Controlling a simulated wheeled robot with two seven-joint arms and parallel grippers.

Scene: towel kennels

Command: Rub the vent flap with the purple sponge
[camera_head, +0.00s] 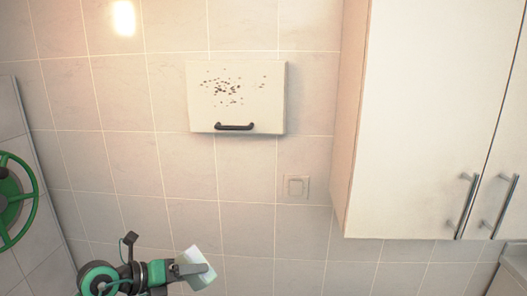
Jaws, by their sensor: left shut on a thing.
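The vent flap (259,95) is a cream panel on the tiled wall, above the middle of the view. Dark specks (228,90) are spread over its upper left and middle, with a few to the right. A dark handle (234,127) is at its lower edge. My left gripper (191,268) is at the lower left, well below the flap and apart from it. It is shut on a pale, whitish block (197,260); no purple shows on it, so I cannot tell if it is the sponge. My right gripper is not in view.
A white cabinet (420,110) with metal handles (467,206) juts out at the right. A small square wall plate (295,187) is below the flap. A green wheel (18,200) is at the left edge. The tiled wall between my gripper and the flap is clear.

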